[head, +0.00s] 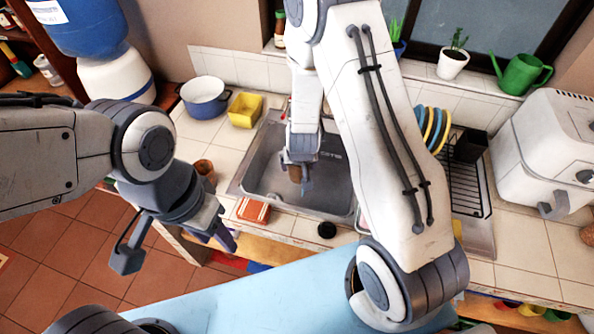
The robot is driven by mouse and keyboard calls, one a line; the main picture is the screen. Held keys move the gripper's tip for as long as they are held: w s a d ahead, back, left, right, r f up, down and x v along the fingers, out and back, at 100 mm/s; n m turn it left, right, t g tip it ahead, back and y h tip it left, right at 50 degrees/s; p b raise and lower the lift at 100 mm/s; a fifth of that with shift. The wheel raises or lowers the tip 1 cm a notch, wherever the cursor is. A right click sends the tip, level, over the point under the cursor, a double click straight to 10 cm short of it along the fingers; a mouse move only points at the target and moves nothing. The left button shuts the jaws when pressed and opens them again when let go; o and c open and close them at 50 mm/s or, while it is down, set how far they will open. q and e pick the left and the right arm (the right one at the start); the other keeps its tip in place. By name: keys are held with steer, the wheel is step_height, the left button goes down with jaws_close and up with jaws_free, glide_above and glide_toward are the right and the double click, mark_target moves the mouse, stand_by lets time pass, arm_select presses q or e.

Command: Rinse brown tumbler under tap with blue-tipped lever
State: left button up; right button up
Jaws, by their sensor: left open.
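My right arm reaches over the sink, and its gripper (297,172) is low inside the basin. A small brown thing, apparently the brown tumbler (294,173), shows between its fingers, mostly covered by them. My left gripper (178,246) is open and empty, in front of the counter at the left. The steel sink (262,178) is partly hidden by my right arm. The tap and its blue-tipped lever cannot be made out; my right arm covers much of the area behind the basin.
Another brown cup (205,170) stands on the counter left of the sink. A blue pot (204,98) and yellow container (245,110) stand behind it. An orange-brown sponge (253,211) and black round piece (327,230) lie at the front edge. Coloured plates (433,128) stand right of the sink.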

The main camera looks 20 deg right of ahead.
steer(key=w+d+f+p, duration=0.1)
steer(key=w+d+p, duration=0.1)
steer(key=w, duration=0.4)
steer(key=shift+w+d+f, duration=0.25)
steer(key=shift+w+d, duration=0.15)
steer(key=shift+d, duration=0.15)
steer(key=shift+d, duration=0.1)
stand_by(0.3)
steer(key=shift+s+d+b, duration=0.2)
steer(key=shift+d+b, duration=0.2)
steer(key=shift+w+a+p, duration=0.25)
steer(key=shift+a+p, duration=0.3)
steer(key=shift+p, duration=0.1)
steer(key=shift+d, duration=0.15)
steer(key=shift+s+d+b, duration=0.25)
steer(key=shift+d+b, duration=0.2)
steer(key=shift+b, duration=0.05)
